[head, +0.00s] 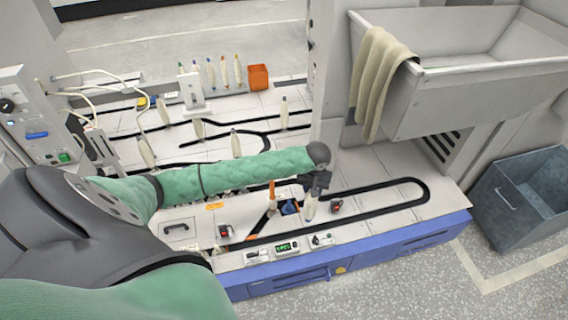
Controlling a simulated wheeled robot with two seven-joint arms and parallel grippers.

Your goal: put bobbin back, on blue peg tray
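My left gripper (316,188) is at the end of the green-sleeved arm, over the right front part of the machine top. A pale bobbin (310,207) stands roughly upright directly below it, its top hidden by the gripper. I cannot tell whether the fingers are closed on it. A small blue piece (290,208), seemingly the peg tray, lies just left of the bobbin and is partly hidden. A bobbin with an orange tip (271,192) stands left of the blue piece. My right gripper is not in view.
Several other pale bobbins, such as one (236,144), stand along the black track behind my arm. An orange bin (258,77) is at the back. A grey basin with a draped cloth (378,75) overhangs the right.

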